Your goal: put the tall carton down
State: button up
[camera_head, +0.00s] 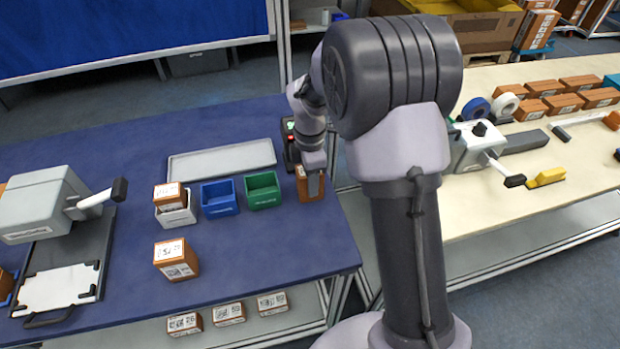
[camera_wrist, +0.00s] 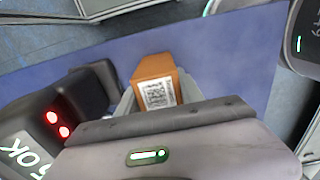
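A brown carton (camera_head: 302,189) is at my gripper (camera_head: 313,183), near the right end of the blue table. In the wrist view the carton (camera_wrist: 156,92) stands between the grey fingers, its white label with a printed code facing the camera. The fingers look shut on it. My finger hides part of it in the head view. I cannot tell whether its base touches the table. A dark scanner (camera_head: 290,147) with red and green lights stands just behind it. In the wrist view the scanner (camera_wrist: 85,95) shows red lights and "OK".
Green (camera_head: 263,190) and blue (camera_head: 220,198) bins stand left of my gripper; a white bin (camera_head: 177,217) holds a carton (camera_head: 168,195). Another carton (camera_head: 176,259) stands in front. A grey tray (camera_head: 221,160) lies behind. Blue table (camera_head: 240,260) is clear at front right.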

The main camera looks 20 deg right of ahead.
jog(key=o, duration=0.4)
jog(key=shift+o, duration=0.2)
notch_tip(320, 180, up, 13)
jog(key=p, duration=0.5)
jog(key=shift+f, duration=0.15)
jog(key=s+a+r+m+t+y, duration=0.15)
jog(key=s+r+m+t, duration=0.25)
jog(key=s+r+m, duration=1.05)
jog(key=s+a+f+m+t+b, duration=0.1)
jog(key=s+f+m+b, duration=0.1)
jog(key=s+m, duration=0.2)
jog(key=s+a+f+m+b, duration=0.1)
jog(key=s+f+m, duration=0.2)
jog(key=s, duration=0.3)
jog(key=shift+s+a+f+m+t+b, duration=0.25)
jog(key=shift+s+m+t+b, duration=0.1)
jog(key=shift+m+t+b, duration=0.1)
